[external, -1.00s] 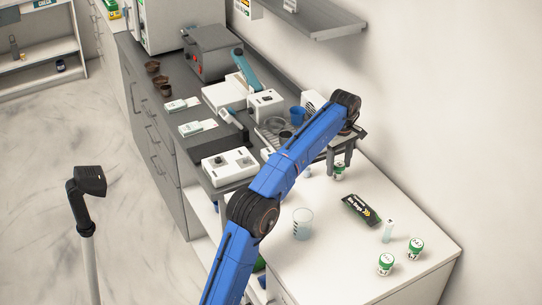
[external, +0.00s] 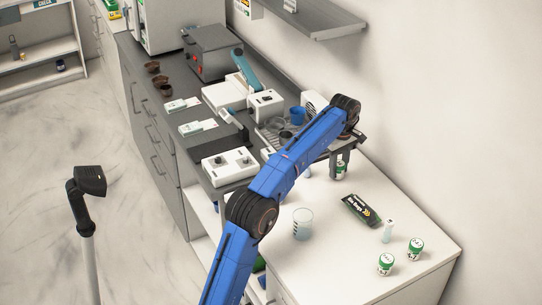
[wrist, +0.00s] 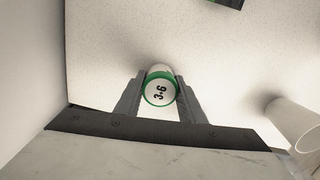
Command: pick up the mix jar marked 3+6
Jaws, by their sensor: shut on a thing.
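The mix jar marked 3+6 (wrist: 160,91) has a white lid top with a green rim. In the wrist view it sits between the two fingers of my gripper (wrist: 159,90), which touch it on both sides. In the external view my gripper (external: 340,168) points down at the back of the white counter, and the jar (external: 340,173) shows partly between the fingers. I cannot tell whether its base is touching the counter.
Two other green-lidded jars (external: 386,264) (external: 415,248) stand at the front right of the white counter (external: 345,270). A dark packet (external: 361,209), a small tube (external: 388,231) and a clear beaker (external: 303,224) are also there. A wall closes off the right side.

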